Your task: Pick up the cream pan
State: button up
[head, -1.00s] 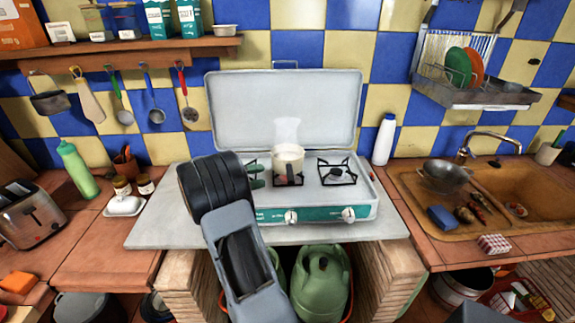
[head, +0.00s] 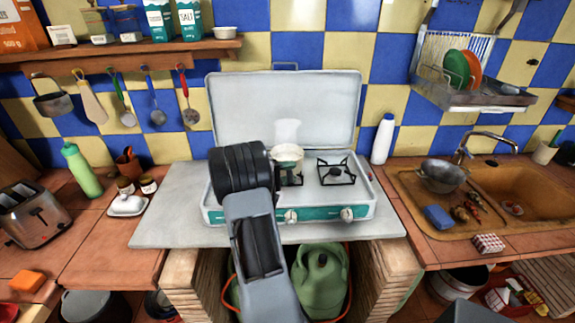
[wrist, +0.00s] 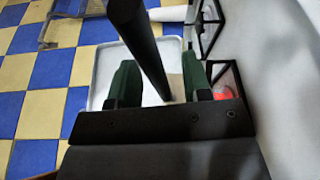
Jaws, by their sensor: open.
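The cream pan (head: 287,153) sits on the left burner of the open camping stove (head: 325,213) in the head view. My dark arm covers its left edge and lower part.
The stove's raised lid (head: 285,105) stands behind the pan. The right burner (head: 336,172) is bare. A white bottle (head: 384,139) stands to the right, before the sink (head: 525,195). Hanging utensils (head: 157,116) and a shelf (head: 120,50) are at the left. Green gas bottles sit below.

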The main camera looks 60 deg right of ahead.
jog(key=shift+c, duration=0.3)
grip_shut()
dwell(0.3)
